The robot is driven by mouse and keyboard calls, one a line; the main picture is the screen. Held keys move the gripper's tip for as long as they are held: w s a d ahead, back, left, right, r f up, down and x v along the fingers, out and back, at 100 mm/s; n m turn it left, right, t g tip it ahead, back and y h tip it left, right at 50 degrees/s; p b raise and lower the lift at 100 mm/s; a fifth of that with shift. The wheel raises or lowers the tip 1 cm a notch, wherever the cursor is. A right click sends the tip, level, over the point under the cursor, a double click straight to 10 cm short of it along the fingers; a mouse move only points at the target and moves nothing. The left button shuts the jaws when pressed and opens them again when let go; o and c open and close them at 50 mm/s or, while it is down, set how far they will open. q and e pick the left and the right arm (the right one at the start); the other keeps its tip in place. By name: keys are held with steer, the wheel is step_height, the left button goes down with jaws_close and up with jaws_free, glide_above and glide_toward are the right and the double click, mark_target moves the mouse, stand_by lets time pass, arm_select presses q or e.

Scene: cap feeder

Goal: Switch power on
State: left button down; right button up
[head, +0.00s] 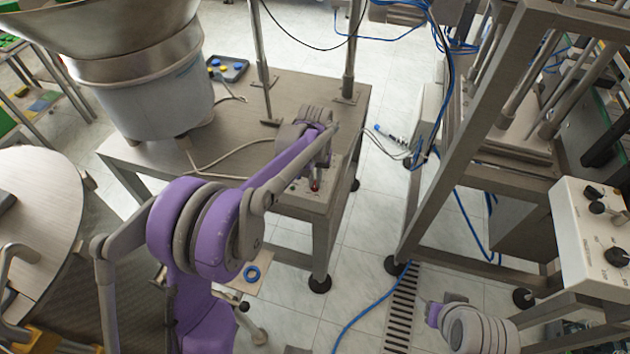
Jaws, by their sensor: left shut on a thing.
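The feeder's grey control box (297,197) sits at the right front corner of the metal table. A small red part (314,187) shows on it. My left arm reaches in over the table from the lower left. My left gripper (318,172) points down at the box, just behind the red part. It is shut on what seems to be the power switch, which the fingers and wrist mostly hide. I cannot tell the switch's position. Of my right arm, only a grey and purple part shows at the lower right, and its gripper is not visible.
A large metal bowl feeder (150,95) stands on the table (250,105)'s left side. A grey cable (235,160) runs across the tabletop. A metal frame (470,130) with blue cables stands at right. A white panel with black knobs (590,235) is at far right.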

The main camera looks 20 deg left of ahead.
mark_target(315, 184)
arm_select(q)
steer(key=m, duration=0.3)
steer(key=shift+m+b, duration=0.3)
steer(key=shift+b, duration=0.05)
steer(key=shift+m+b, duration=0.3)
steer(key=shift+m, duration=1.5)
steer(key=c, duration=0.9)
jaws_free()
step_height(315, 184, up, 11)
steer(key=shift+f+p, duration=0.1)
steer(key=shift+p, duration=0.25)
steer(key=shift+s, duration=0.1)
